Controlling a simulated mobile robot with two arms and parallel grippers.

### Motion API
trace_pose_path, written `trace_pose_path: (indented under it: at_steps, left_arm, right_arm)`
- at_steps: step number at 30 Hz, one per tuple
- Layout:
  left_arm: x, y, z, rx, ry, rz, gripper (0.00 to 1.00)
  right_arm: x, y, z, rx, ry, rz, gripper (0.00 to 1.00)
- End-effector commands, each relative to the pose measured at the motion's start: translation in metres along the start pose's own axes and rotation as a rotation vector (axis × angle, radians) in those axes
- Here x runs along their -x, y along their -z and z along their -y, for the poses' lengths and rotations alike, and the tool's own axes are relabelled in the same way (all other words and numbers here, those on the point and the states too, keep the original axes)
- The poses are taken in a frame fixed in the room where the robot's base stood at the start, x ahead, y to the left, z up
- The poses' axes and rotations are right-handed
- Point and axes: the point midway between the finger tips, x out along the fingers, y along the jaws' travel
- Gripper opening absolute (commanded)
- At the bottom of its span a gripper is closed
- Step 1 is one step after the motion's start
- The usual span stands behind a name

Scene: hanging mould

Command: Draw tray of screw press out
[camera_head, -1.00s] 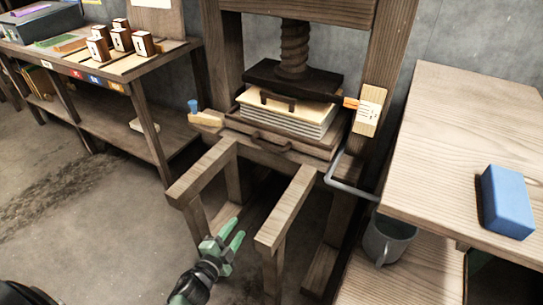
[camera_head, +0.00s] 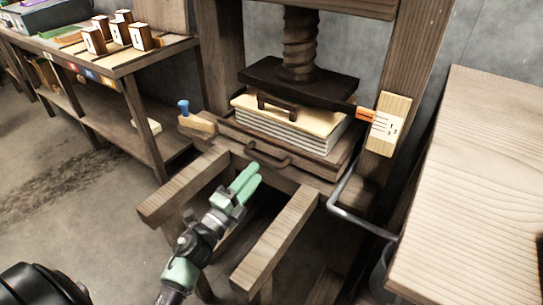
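The screw press stands in the middle, with a wooden screw (camera_head: 299,45) and a dark pressing plate (camera_head: 300,84). Its dark wooden tray (camera_head: 318,165) sits inside the frame under a stack of pale sheets (camera_head: 292,126) topped by a board with a dark handle (camera_head: 277,104). The tray's own front handle (camera_head: 268,160) faces me. My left gripper (camera_head: 246,178) has green fingers just below and in front of this handle, apart from it as far as I see. The fingers overlap in this view, so their opening is unclear. My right gripper is not in view.
Two wooden rails (camera_head: 275,245) reach forward from the press, with open space between them. A wooden block with a blue peg (camera_head: 184,107) is at the tray's left. A grey metal bar (camera_head: 350,212) and a table (camera_head: 480,190) are at right. A shelf (camera_head: 150,55) with numbered blocks is at left.

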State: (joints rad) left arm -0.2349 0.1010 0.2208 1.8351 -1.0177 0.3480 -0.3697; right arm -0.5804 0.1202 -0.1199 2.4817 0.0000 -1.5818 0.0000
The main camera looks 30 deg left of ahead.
Motion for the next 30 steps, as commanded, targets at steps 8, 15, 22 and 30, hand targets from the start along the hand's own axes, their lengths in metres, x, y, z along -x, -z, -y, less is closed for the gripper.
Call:
trace_pose_path:
  at_steps: [8,15,22,30]
  left_arm:
    - [-0.046,0.000,0.001,-0.002,0.002,-0.002,0.38]
    - [-0.067,0.000,0.000,0.000,-0.001,0.000,0.38]
    - [-0.069,0.000,-0.001,0.001,-0.002,0.000,0.38]
    - [-0.068,0.000,-0.001,0.001,-0.002,0.000,0.00]
  right_arm:
    - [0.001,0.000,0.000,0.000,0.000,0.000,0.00]
    - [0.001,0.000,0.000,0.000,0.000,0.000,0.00]
    - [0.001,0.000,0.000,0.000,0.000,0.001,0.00]
    - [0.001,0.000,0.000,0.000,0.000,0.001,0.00]
